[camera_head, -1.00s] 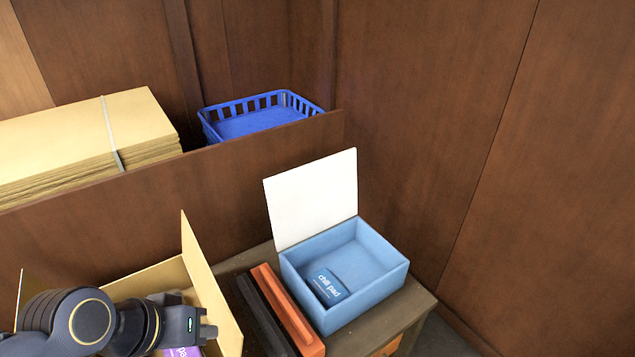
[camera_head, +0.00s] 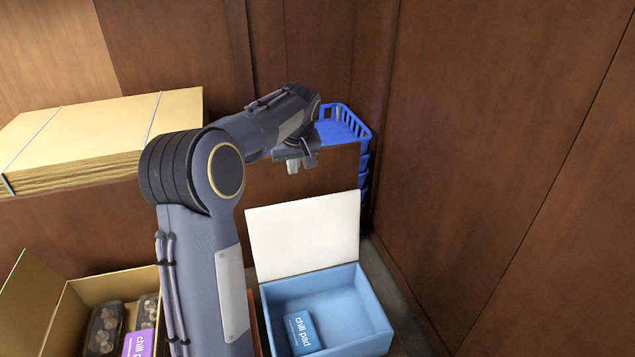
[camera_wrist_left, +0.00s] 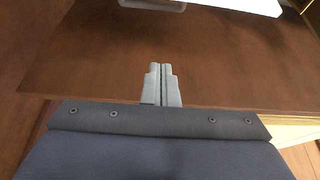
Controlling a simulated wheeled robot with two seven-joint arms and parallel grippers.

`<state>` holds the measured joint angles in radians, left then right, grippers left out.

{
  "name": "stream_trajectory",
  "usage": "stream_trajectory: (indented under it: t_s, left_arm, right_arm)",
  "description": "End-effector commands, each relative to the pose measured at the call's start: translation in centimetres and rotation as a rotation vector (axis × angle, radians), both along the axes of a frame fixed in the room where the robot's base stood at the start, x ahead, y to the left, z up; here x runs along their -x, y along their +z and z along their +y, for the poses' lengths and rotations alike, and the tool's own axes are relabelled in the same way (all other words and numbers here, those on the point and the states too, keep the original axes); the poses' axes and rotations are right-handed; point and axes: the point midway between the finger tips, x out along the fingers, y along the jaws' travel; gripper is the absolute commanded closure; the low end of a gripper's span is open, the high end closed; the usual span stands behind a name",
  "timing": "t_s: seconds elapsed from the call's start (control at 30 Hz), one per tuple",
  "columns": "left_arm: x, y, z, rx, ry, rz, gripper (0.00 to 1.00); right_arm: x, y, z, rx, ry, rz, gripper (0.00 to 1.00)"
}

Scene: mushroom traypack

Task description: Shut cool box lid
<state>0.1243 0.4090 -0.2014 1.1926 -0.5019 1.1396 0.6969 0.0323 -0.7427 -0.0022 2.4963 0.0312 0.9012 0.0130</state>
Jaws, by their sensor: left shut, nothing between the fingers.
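The light blue cool box (camera_head: 377,311) stands open at the lower middle of the head view. Its white lid (camera_head: 305,235) stands up along the box's back edge. A blue chill pad (camera_head: 302,334) lies inside. My left gripper (camera_head: 301,164) is shut and empty, above and behind the raised lid, apart from it. In the left wrist view its closed fingers (camera_wrist_left: 162,84) point at the brown panel, and a white edge, likely the lid (camera_wrist_left: 220,5), shows at the top. My right gripper is not in view.
A brown partition (camera_head: 260,190) runs behind the box. Stacked flat cardboard (camera_head: 90,135) and blue baskets (camera_head: 345,125) are beyond it. An open carton (camera_head: 85,292) with mushroom packs and a purple chill pad (camera_head: 138,343) stands at the lower left.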

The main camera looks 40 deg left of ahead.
Motion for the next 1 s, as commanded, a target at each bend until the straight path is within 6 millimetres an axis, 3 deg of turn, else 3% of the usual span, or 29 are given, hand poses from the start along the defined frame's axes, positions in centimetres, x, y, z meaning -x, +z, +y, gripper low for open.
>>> stream_trajectory:
  t_s: [0.17,0.5,0.7,1.0]
  left_arm:
    - [-0.4,-2.3,0.7,0.002,0.001,0.004,1.0]
    - [-2.1,-9.0,2.9,0.003,-0.001,0.004,1.0]
    - [-0.5,-8.9,0.6,0.003,-0.006,0.0,1.0]
    - [0.3,-9.1,-0.4,0.002,-0.003,-0.002,1.0]
  right_arm:
    - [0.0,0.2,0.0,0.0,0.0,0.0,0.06]
    - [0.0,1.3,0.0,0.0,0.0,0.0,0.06]
    - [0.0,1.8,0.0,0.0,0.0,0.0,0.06]
    - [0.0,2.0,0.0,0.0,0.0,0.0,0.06]
